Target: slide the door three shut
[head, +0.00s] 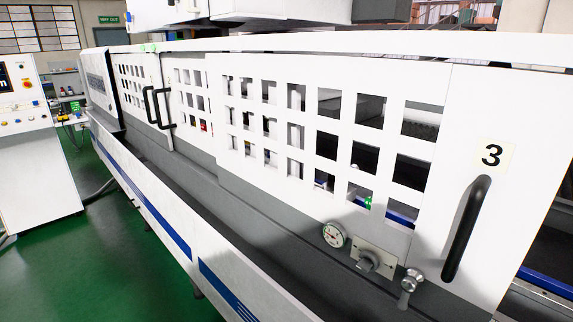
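Door three is a white panel (432,190) on the long machine, with rows of square windows and a "3" label (492,155) near its right edge. A black bar handle (466,229) stands upright, slightly tilted, below the label. To the right of the door's edge, an open gap (545,255) shows the dark machine interior and a blue strip, so the door stands at least partly open on that side. The gap's full width runs out of the picture. My gripper is not in view.
Other white doors with two black handles (158,107) are farther left. A dial gauge (334,235) and knobs (410,280) sit below door three. A control cabinet (35,150) stands at far left. Green floor (115,265) is clear along the machine's front.

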